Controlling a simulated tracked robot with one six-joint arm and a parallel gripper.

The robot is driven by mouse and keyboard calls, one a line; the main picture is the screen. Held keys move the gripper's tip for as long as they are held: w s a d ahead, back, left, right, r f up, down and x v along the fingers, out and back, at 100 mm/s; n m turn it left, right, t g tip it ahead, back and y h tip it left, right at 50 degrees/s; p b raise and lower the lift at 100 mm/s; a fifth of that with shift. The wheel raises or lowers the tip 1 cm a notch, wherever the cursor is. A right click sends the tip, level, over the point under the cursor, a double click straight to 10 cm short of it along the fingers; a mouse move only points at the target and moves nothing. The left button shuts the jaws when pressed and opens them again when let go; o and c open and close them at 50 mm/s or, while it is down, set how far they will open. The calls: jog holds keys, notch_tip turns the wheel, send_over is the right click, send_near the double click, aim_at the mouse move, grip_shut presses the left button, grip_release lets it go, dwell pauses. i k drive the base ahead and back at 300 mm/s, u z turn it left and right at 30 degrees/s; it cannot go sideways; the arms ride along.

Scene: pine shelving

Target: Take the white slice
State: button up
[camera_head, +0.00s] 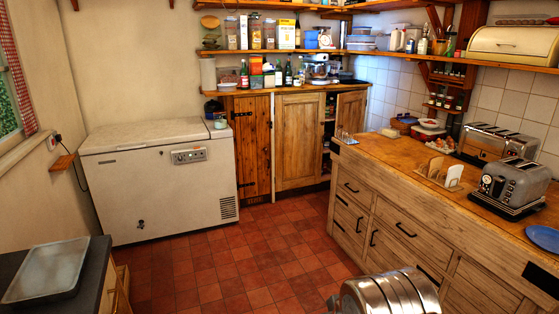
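The white slice (454,175) appears to be a pale upright piece at the right end of a small rack (443,183) on the wooden counter at the right. A browner slice (435,168) stands upright to its left in the same rack. The pieces are small here, so their exact shape and the fit in the rack are hard to tell. My gripper is not in view.
A grey toaster (510,184) stands right of the rack, with a steel toaster (490,142) behind. A blue plate (543,237) lies at the counter's right end. Red floor tiles (235,255) lie open before the white chest freezer (160,180).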

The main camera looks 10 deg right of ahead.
aim_at(455, 172)
jog(key=z, duration=0.35)
jog(key=i, duration=1.5)
jog(key=z, duration=0.6)
jog(key=i, duration=0.9)
jog(key=z, duration=0.4)
jog(key=i, duration=0.95)
jog(key=z, duration=0.15)
